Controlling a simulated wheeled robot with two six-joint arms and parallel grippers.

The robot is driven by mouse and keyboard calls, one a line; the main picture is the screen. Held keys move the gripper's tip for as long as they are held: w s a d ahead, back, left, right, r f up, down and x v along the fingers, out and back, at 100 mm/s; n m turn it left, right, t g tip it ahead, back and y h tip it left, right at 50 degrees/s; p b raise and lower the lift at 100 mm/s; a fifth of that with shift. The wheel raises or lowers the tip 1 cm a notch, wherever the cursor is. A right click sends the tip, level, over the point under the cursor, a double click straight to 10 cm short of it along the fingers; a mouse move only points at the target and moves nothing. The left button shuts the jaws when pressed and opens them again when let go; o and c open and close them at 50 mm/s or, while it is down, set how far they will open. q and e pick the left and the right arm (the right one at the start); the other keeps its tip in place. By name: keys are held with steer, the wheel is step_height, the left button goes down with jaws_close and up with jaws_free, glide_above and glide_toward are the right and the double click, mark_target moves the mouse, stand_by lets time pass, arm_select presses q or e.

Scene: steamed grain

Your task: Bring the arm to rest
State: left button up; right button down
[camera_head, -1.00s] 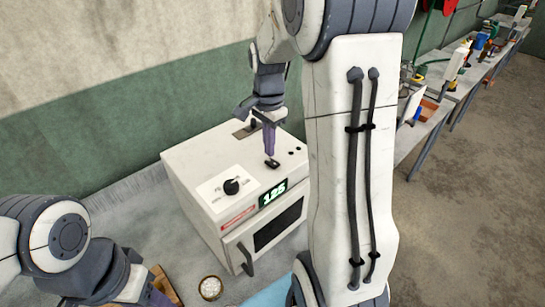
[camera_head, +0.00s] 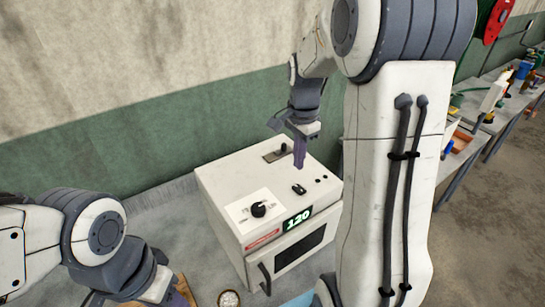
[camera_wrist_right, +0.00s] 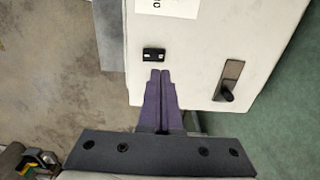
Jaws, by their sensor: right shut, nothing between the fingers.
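My right gripper (camera_head: 300,160) is shut and empty, its purple fingers pointing down above the top of the white steamer box (camera_head: 225,190). In the right wrist view the closed fingertips (camera_wrist_right: 160,74) show just beside the black rocker switch (camera_wrist_right: 154,55); there is a gap below the fingers in the head view. The switch (camera_head: 299,189) sits on the box top. The green display (camera_head: 297,219) reads 120. My left gripper (camera_head: 180,298) is at the lower left, partly cut off by the frame edge, and its fingers are not clear.
A dial (camera_head: 259,209) and a lever (camera_head: 282,149) are on the box top. A door handle (camera_head: 265,279) is on its front. A small round dish (camera_head: 229,299) and a wooden board (camera_head: 184,289) lie on the grey table. A cluttered bench (camera_head: 510,105) stands at the right.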

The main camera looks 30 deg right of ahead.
steer(key=a+f+n+b, duration=0.1)
steer(key=a+n, duration=0.1)
steer(key=a, duration=0.1)
steer(key=s+a+f+n+b, duration=0.1)
steer(key=a+n+b, duration=0.1)
steer(key=a, duration=0.2)
steer(key=s+a+f+n+b, duration=0.1)
steer(key=a+n, duration=0.1)
steer(key=a, duration=0.1)
steer(key=shift+s+a+f, duration=0.2)
steer(key=s+a+n, duration=0.1)
steer(key=s+a+f+n+b, duration=0.1)
steer(key=a, duration=0.1)
steer(key=s+a+f+n+b, duration=0.1)
steer(key=a, duration=0.1)
steer(key=shift+a+n, duration=0.2)
steer(key=shift+n, duration=0.2)
steer(key=s+a+f+n+b, duration=0.3)
steer(key=s+a+n, duration=0.2)
steer(key=s+n, duration=0.2)
steer(key=s+a+f+n+y+b, duration=0.1)
steer(key=s+a+f+n+b, duration=0.2)
steer(key=s+n, duration=0.4)
steer(key=shift+s+a+f, duration=0.65)
steer(key=shift+s+a, duration=0.2)
